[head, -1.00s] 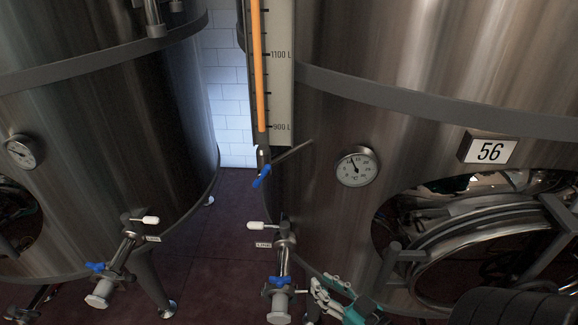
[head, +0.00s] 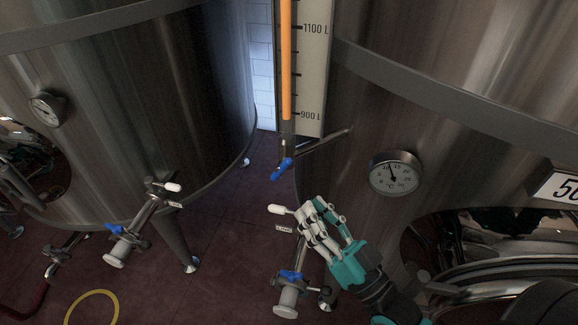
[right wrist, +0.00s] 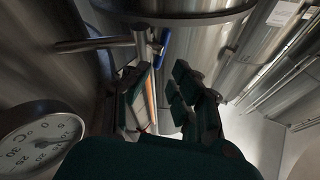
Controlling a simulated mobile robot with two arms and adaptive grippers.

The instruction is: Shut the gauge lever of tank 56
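Tank 56 (head: 450,130) is the large steel tank on the right in the head view, with its number plate (head: 563,188) cut by the edge. Its gauge, an orange column beside a litre scale (head: 313,60), ends in a pipe fitting with a blue gauge lever (head: 282,169), slanting down to the left. The lever also shows in the right wrist view (right wrist: 164,42), beyond the fingers. My right gripper (head: 316,212) is below and right of the lever, apart from it. Its fingers are spread with nothing between them (right wrist: 163,100). My left gripper is not in view.
A thermometer dial (head: 395,173) sticks out of the tank right of the lever. Below the lever is an outlet valve (head: 287,295) with a blue handle and a white-tipped lever (head: 281,209). Another tank (head: 130,110) stands left, with floor between.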

